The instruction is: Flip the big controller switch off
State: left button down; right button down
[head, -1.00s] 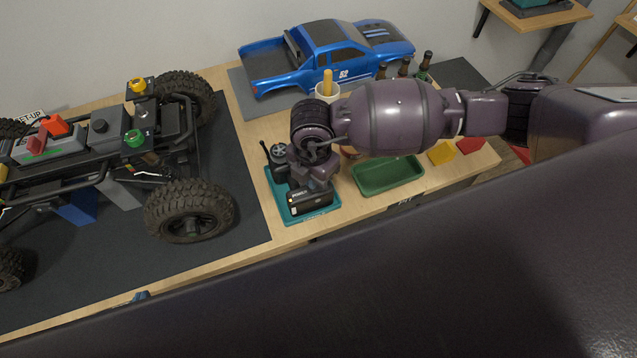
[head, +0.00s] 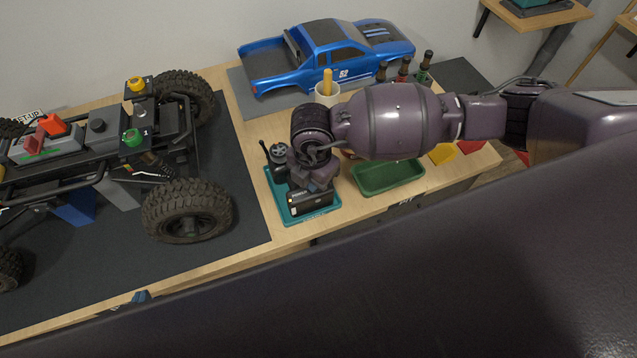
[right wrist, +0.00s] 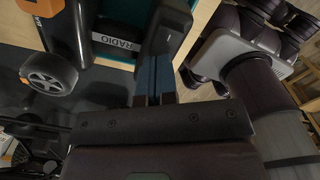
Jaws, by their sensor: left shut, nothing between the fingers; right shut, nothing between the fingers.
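The big controller (head: 277,160), a black handheld radio with a round grey wheel, stands on a teal tray (head: 292,222). In the right wrist view its wheel (right wrist: 47,73) is at the left. A black box labelled RADIO (right wrist: 113,42) is at the top. I cannot make out the switch. My right gripper (head: 318,182) is shut and empty, close over the controller's right side; I cannot tell whether it touches. Its blue-padded fingers (right wrist: 156,78) are together in the right wrist view. My left gripper (head: 141,296) is shut, mostly hidden at the table's front edge.
A crawler chassis (head: 190,210) with big tires stands on a dark mat at the left. A blue truck body (head: 325,60) lies behind. A green tray (head: 388,177), a cup (head: 327,95) and several screwdrivers are near my right arm. Bare wood lies left of the teal tray.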

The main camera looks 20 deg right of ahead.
jog(key=shift+f, duration=0.25)
jog(key=shift+f, duration=0.2)
dwell(0.3)
jog(key=shift+r+p, duration=0.4)
jog(key=shift+r, duration=0.3)
jog(key=shift+r+p, duration=0.9)
jog(key=shift+r, duration=0.2)
jog(key=shift+r+p, duration=1.35)
jog(key=shift+r, duration=0.35)
